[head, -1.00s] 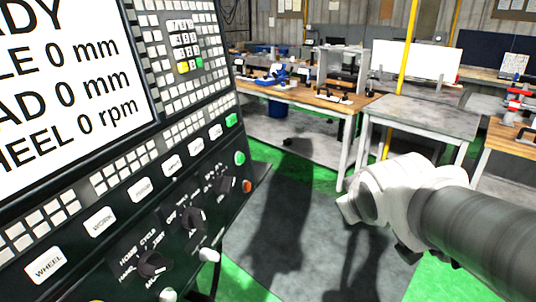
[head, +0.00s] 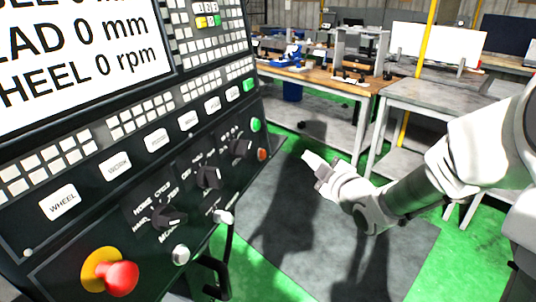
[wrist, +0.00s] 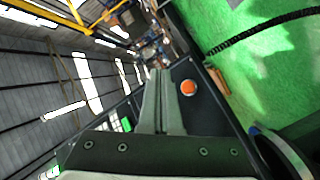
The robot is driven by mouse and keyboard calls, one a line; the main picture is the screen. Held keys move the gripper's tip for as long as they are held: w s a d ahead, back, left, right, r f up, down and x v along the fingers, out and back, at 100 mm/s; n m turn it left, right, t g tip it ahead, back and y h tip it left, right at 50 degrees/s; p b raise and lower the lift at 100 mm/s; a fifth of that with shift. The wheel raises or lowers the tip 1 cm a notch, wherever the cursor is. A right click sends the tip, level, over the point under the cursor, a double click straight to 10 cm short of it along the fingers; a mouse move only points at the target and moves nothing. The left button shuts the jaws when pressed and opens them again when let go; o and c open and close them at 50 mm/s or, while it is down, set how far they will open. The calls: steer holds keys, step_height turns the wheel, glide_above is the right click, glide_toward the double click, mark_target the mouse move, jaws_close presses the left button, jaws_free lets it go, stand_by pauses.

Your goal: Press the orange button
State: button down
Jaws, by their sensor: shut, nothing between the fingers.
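The orange button (head: 262,154) is a small round knob at the right end of the machine's black control panel, just below a green button (head: 256,125). In the wrist view the orange button (wrist: 188,88) shows just right of the fingers. My gripper (head: 308,158) is to the right of the orange button in the head view, with its tip pointing left at the panel and a visible gap between them. In the wrist view my gripper (wrist: 160,75) has its fingers together with nothing between them.
A red mushroom knob (head: 122,278) on a yellow ring is at the panel's lower left. Black rotary knobs (head: 207,177) and a panel handle (head: 226,250) lie along the panel's front. Workbenches (head: 440,97) stand behind. The floor right of the panel is clear.

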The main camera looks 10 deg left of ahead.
mark_target(262, 154)
steer(key=shift+a, duration=0.1)
steer(key=w+a+f+b, duration=0.1)
steer(key=a+b, duration=0.3)
steer(key=a, duration=0.4)
steer(key=shift+w+f, duration=0.25)
steer(key=shift+w, duration=0.45)
steer(key=shift+a+f+b, duration=0.1)
steer(key=shift+a+b, duration=0.1)
steer(key=shift+b, duration=0.1)
stand_by(1.3)
steer(key=shift+w+a+b, duration=0.1)
steer(key=shift+a+b, duration=0.15)
steer(key=shift+b, duration=0.2)
